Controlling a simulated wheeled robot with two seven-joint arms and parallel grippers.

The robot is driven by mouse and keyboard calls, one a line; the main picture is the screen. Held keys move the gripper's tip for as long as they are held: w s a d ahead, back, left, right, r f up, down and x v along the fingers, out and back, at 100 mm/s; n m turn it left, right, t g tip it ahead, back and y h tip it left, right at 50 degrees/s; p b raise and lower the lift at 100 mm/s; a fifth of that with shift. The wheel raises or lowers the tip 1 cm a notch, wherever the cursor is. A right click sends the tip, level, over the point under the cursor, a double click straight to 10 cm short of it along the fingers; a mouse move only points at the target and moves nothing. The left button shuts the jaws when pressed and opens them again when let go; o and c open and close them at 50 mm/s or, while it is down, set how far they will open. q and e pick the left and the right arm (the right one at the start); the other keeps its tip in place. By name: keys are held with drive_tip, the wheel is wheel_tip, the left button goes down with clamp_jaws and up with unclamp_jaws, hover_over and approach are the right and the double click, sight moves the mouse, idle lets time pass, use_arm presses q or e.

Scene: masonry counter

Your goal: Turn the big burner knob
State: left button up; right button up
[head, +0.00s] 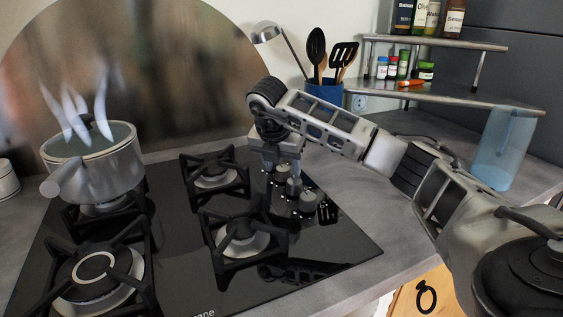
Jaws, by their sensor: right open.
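The black glass cooktop (335,245) has a group of small grey knobs (309,201) on its right side. My right gripper (284,168) points down over these knobs, with its fingers spread and its tips close to the rear ones. The gripper partly hides those knobs. I cannot tell which knob is the big burner's, or whether a finger touches one. A large burner (95,275) is at the front left of the cooktop. My left gripper is not in view.
A steaming pot (112,175) stands on the rear left burner, its handle towards the front. A blue utensil holder (325,91), a shelf (440,92) with bottles and jars, and a clear blue pitcher (500,150) stand behind and right of my right arm.

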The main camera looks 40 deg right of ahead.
use_arm(q)
drive_tip(key=p, duration=0.2)
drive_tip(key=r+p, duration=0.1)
drive_tip(key=p, duration=0.1)
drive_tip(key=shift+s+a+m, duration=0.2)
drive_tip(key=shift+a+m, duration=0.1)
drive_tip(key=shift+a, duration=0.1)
use_arm(e)
drive_tip(key=v, duration=1.6)
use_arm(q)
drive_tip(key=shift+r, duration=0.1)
use_arm(e)
drive_tip(key=shift+s+f, duration=0.1)
